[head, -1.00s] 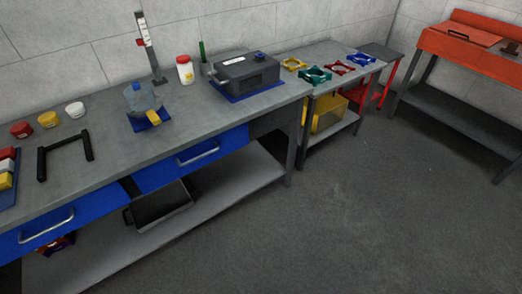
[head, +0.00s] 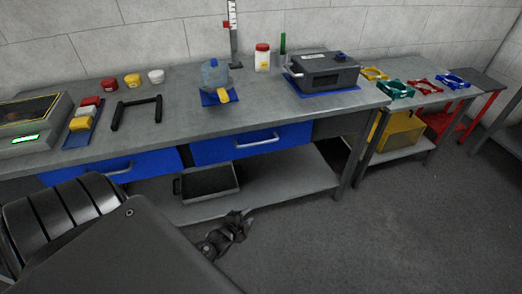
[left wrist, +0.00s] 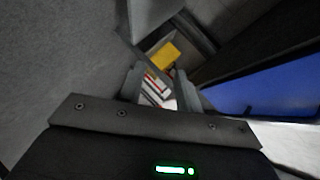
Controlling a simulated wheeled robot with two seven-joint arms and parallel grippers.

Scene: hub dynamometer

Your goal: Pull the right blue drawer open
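The right blue drawer (head: 290,137) is under the grey workbench, with a silver bar handle (head: 257,141) across its front. Its front looks flush with the bench, so it appears closed. My left gripper (head: 236,228) is in front of and below this drawer in the head view, clear of the handle. In the left wrist view its two fingers (left wrist: 158,90) are apart with nothing held between them. A blue drawer front (left wrist: 262,92) shows to the right there; I cannot tell which drawer it is. My right gripper is not in view.
The left blue drawer (head: 150,165) is beside it and also looks closed. A dark tray (head: 210,181) lies on the lower shelf (head: 285,178). The workbench top (head: 190,118) holds a grey machine (head: 325,73) and jars. The floor (head: 335,245) in front is clear.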

